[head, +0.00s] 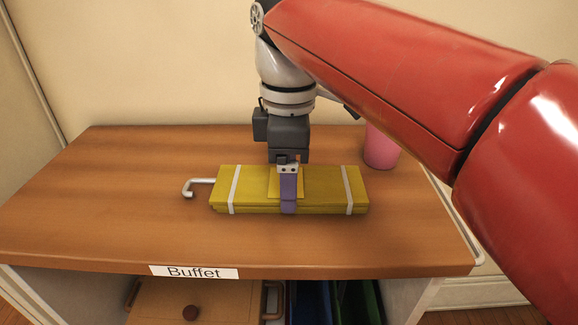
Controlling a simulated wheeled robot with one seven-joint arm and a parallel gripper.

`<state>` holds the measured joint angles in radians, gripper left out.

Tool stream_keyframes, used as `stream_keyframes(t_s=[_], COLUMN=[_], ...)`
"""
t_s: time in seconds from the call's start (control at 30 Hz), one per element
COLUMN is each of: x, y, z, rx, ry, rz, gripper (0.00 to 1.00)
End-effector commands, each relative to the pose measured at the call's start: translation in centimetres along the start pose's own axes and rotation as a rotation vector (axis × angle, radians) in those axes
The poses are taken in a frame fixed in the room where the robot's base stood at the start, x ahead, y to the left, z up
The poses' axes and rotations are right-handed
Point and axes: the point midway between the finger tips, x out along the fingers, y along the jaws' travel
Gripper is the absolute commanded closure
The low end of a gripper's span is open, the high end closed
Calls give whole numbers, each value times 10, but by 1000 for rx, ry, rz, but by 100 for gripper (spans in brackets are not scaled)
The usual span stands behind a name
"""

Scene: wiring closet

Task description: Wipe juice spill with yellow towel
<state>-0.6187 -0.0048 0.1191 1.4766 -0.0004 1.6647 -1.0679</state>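A folded yellow towel (328,189) with two white stripes lies on top of the wooden buffet (120,215). My gripper (288,192) points down at the towel's middle, and one purple finger shows in front of the towel. The other finger is hidden, so I cannot tell whether the gripper is open or shut on the towel. A lighter yellow square (273,186) shows around the finger. A pink cup (381,148) stands upright behind and right of the towel, partly covered by my arm. I see no juice spill on the bare wood in view.
A grey hooked piece (190,188) sticks out from the towel's left end. A sign reading "Buffet" (194,272) is on the front edge. The buffet's left side is clear.

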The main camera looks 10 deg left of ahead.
Motion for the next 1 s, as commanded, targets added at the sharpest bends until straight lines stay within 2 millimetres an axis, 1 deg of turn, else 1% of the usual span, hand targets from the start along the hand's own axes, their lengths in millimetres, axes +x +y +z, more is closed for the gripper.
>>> stream_keyframes(t_s=[0.03, 0.13, 0.43, 1.0], x=[3, 3, 4, 3], y=[-2, -3, -1, 34], z=[0, 0, -1, 0], rx=[-1, -1, -2, 1], ry=[-2, -3, -5, -4], rz=[-8, -9, -14, -10], gripper=[46, 46, 46, 46])
